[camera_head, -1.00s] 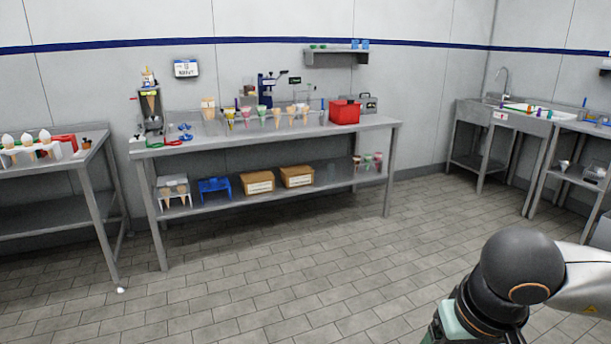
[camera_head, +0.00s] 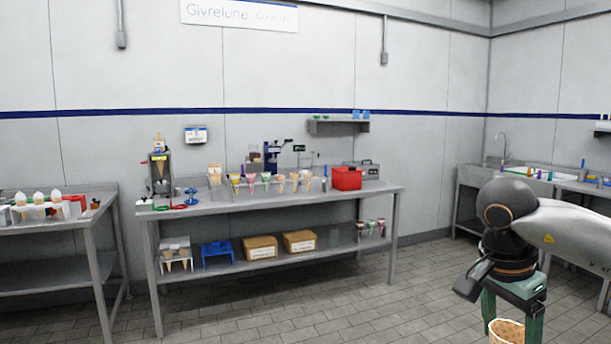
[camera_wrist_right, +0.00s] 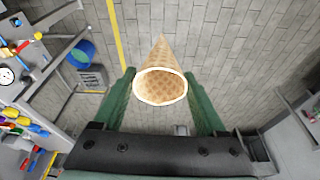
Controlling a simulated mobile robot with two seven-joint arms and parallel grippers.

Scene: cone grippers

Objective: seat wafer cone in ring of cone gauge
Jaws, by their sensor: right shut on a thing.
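A tan wafer cone (camera_head: 507,332) is in my right gripper (camera_head: 514,304), at the lower right of the head view and cut off by the bottom edge. In the right wrist view the cone (camera_wrist_right: 161,84) sits between the green fingers of the gripper (camera_wrist_right: 160,92), its open rim towards the camera and its tip pointing away. The gripper is shut on it, above the floor and well away from the tables. A dark stand (camera_head: 160,172) with a cone in it stands at the left end of the middle table; I cannot tell if it is the cone gauge. My left gripper is not in view.
The long steel table (camera_head: 270,204) holds several cones in a row and a red box (camera_head: 346,178). A left table (camera_head: 50,232) carries white-topped cones. A sink (camera_head: 510,174) stands at the back right. The tiled floor (camera_head: 340,312) in front is clear.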

